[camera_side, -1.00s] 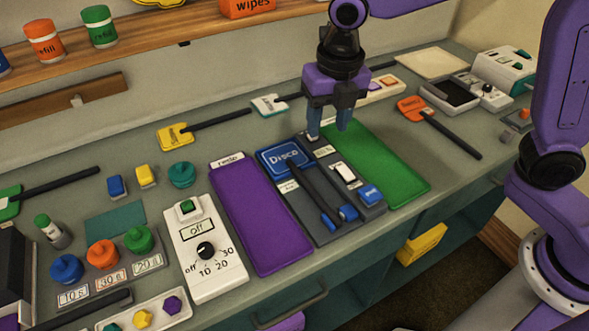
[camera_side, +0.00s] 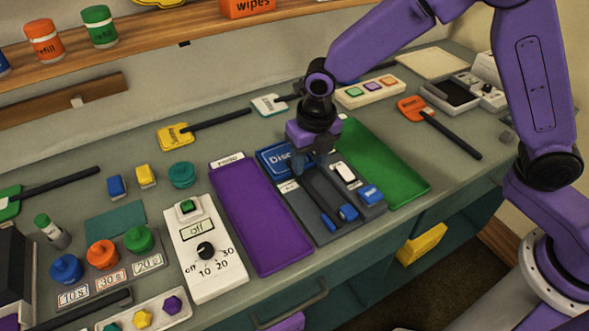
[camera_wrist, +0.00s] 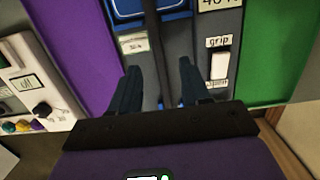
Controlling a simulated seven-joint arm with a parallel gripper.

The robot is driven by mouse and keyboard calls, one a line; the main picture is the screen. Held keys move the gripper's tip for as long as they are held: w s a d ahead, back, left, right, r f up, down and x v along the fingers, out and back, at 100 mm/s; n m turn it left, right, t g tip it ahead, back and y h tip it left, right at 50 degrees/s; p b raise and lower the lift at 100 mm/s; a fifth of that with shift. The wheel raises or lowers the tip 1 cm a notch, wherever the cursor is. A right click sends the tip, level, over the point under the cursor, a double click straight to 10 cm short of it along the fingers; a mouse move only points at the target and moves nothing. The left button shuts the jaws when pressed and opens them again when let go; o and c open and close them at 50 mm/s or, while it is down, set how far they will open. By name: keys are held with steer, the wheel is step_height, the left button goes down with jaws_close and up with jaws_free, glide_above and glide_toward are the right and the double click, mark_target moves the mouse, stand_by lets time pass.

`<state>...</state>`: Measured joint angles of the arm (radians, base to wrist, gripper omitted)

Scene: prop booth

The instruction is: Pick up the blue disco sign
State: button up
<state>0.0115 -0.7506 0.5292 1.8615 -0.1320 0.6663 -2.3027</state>
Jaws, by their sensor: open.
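The blue disco sign (camera_side: 270,155) lies at the back left of a grey tray (camera_side: 301,217). Its face is partly hidden by my gripper in the side view. Its blue lower edge shows at the top of the wrist view (camera_wrist: 150,14). Dark bars run from near the sign toward the tray's front, with blue pieces near their front ends. My gripper (camera_side: 312,166) is open above the tray, just right of the sign's face. In the wrist view, my gripper (camera_wrist: 158,72) has a dark bar between its spread fingers; contact cannot be told.
A purple mat (camera_side: 258,220) lies left of the tray and a green mat (camera_side: 385,170) right of it. A white switch (camera_side: 344,171) and a blue block (camera_side: 369,194) sit on the tray's right side. A white timer box (camera_side: 205,265) stands further left.

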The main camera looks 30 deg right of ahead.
mark_target(304, 180)
steer(key=shift+w+a+f, duration=0.1)
steer(key=shift+w+f, duration=0.05)
steer(key=shift+f, duration=0.8)
steer(key=shift+w+a+f, duration=0.1)
steer(key=shift+w+f, duration=0.05)
steer(key=shift+f, duration=0.85)
steer(key=shift+w+f, duration=0.15)
steer(key=shift+f, duration=0.8)
jaws_close()
